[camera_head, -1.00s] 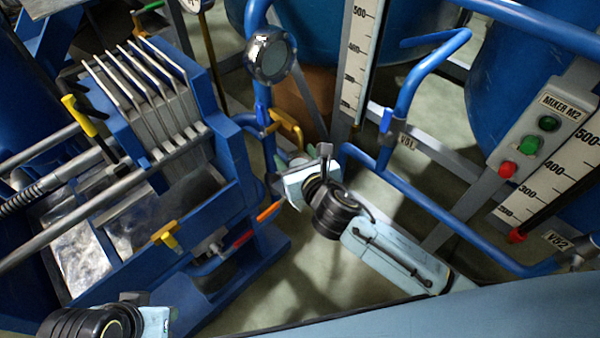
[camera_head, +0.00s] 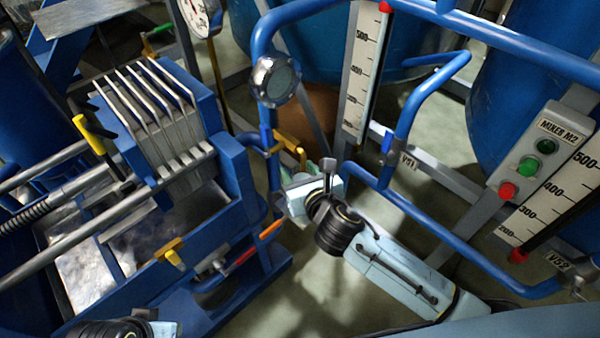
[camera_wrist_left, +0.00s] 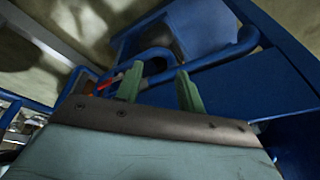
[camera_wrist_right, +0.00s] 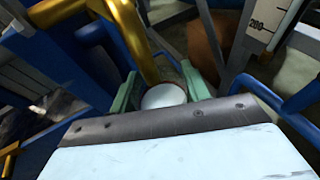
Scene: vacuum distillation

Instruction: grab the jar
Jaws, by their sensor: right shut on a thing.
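The jar (camera_wrist_right: 164,97) is a small pale, round-topped vessel in the right wrist view. It sits between the green fingers of my right gripper (camera_wrist_right: 160,92), which is shut on it. The jar is just below the end of a yellow pipe (camera_wrist_right: 130,35); I cannot tell whether they touch. In the head view my right gripper is near the middle, just under a yellow valve (camera_head: 290,147), and the jar is hidden there. My left gripper (camera_wrist_left: 158,87) is open and empty in the left wrist view, with its fingers apart in front of blue framework.
A blue filter press (camera_head: 160,110) with metal plates stands at the left. Blue pipe rails (camera_head: 430,215) run right of my right gripper. A round gauge (camera_head: 277,80) and a level scale (camera_head: 358,75) stand behind it. The mixer button panel (camera_head: 530,155) is at right.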

